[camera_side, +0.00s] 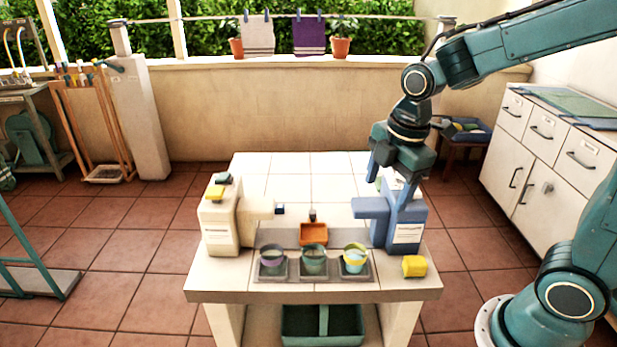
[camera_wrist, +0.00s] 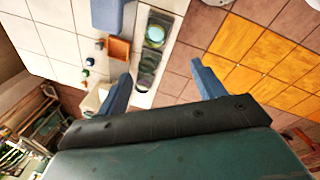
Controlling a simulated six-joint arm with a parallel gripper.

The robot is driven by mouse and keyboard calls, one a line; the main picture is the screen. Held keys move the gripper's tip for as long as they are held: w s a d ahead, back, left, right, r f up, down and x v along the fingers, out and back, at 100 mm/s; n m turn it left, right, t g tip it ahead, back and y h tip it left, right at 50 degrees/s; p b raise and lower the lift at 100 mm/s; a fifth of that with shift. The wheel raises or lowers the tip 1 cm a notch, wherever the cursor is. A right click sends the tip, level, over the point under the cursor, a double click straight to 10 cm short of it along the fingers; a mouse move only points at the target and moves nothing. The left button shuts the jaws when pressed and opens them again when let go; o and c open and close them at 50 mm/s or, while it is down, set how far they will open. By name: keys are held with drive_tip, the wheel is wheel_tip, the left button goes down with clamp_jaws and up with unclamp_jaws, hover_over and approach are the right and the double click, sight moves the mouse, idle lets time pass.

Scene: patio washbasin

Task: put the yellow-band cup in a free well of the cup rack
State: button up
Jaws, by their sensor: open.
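The cup rack (camera_side: 313,279) is a row of dark square wells along the table's front edge; it also shows in the wrist view (camera_wrist: 139,88). The cup that looks yellow-banded (camera_side: 354,258) stands upright at the right well, with a yellow rim and pale blue inside. A pale teal round top at the rack's upper end in the wrist view (camera_wrist: 155,36) appears to be this cup. A teal cup (camera_side: 314,260) is at the middle well and a dark-rimmed cup (camera_side: 272,259) at the left one. My gripper (camera_side: 393,177) is open and empty, high above the table's right side.
A blue dispenser (camera_side: 406,222) stands below my gripper, its spout pointing left. A cream dispenser (camera_side: 221,222) stands at left. An orange box (camera_side: 313,233) sits behind the rack. A yellow block (camera_side: 414,266) lies right of the rack.

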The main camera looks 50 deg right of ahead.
drive_tip(key=s+r+m+t, duration=0.3)
drive_tip(key=s+r+m, duration=0.4)
drive_tip(key=s+m, duration=0.6)
drive_tip(key=shift+s+m+t, duration=0.2)
drive_tip(key=shift+m+t, duration=0.1)
drive_tip(key=shift+m, duration=0.6)
drive_tip(key=shift+a+r, duration=0.1)
drive_tip(key=shift+c, duration=0.5)
